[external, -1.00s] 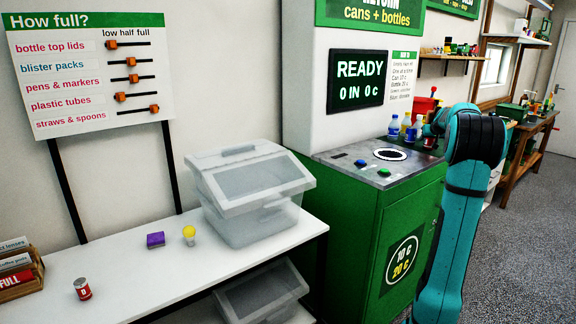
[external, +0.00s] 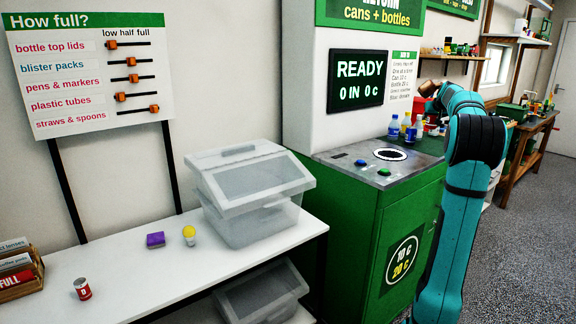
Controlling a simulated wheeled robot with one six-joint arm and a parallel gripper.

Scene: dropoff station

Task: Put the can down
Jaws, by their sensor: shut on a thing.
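My gripper (external: 437,90) is raised above the right back of the green return machine. It is small in view and partly hidden by my own arm. It is shut on a copper-brown, rounded thing (external: 427,88) that looks like the can, held up clear of the machine top. The fingers' exact hold cannot be made out.
The return machine (external: 340,180) has a metal top with a round opening (external: 390,154) and two buttons. Several bottles (external: 394,127) stand at its back right. The white table (external: 150,285) holds a clear lidded bin (external: 245,225), a purple sponge (external: 155,240) and a yellow bulb (external: 189,235).

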